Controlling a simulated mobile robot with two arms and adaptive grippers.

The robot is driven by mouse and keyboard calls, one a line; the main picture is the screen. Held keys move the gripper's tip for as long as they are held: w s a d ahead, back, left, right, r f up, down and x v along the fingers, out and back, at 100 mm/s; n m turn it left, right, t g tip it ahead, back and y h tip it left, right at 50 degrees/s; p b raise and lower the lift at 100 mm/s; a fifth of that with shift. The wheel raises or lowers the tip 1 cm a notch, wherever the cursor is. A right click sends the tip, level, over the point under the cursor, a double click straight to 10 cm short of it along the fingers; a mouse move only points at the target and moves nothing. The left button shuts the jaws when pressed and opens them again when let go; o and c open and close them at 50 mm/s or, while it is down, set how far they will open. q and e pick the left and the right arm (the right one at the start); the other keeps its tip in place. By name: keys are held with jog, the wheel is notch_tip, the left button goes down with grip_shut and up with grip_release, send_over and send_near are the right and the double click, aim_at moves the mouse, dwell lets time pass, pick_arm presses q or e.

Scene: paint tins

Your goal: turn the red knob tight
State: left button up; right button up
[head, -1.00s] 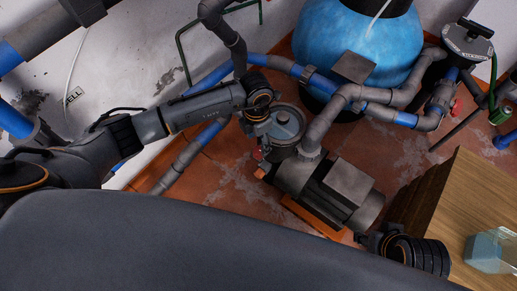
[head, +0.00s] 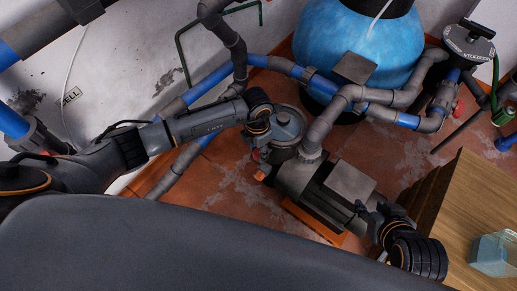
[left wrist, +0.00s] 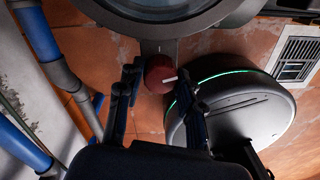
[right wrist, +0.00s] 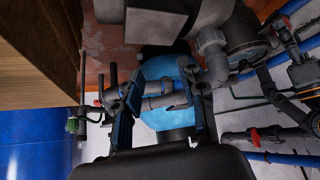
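The red knob (left wrist: 160,74) shows in the left wrist view, with a white mark pointing right. It sits on a grey stem below a round clear-lidded housing (left wrist: 160,20). My left gripper (left wrist: 159,84) has one finger on each side of the knob, with narrow gaps seeming to show; contact is not clear. In the head view the left gripper (head: 257,140) is beside the pump's round pot (head: 287,125), and the knob is mostly hidden there. My right gripper (head: 366,214) is near the pump motor's right end. In the right wrist view its fingers (right wrist: 163,90) are apart and empty.
The grey pump motor (head: 335,190) stands on an orange base. Grey and blue pipes (head: 325,120) run above it to a blue tank (head: 360,45). A wooden cabinet (head: 465,205) with a clear container (head: 493,255) stands at right, close to my right arm.

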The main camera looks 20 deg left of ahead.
pick_arm(q)
jog(key=shift+c, duration=0.8)
jog(key=shift+m, duration=0.4)
jog(key=m+b, duration=0.1)
jog(key=m, duration=0.3)
jog(key=shift+m, duration=0.3)
pick_arm(e)
jog(key=w+a+r+t, duration=0.1)
jog(key=w+r+t, duration=0.2)
jog(key=w, duration=0.2)
jog(key=shift+a+r+y, duration=0.15)
jog(key=shift+a+y, duration=0.2)
jog(key=shift+y, duration=0.05)
pick_arm(q)
jog(key=o, duration=1.2)
jog(key=shift+c, duration=0.2)
notch_tip(320, 180, up, 12)
jog(key=shift+w, duration=0.25)
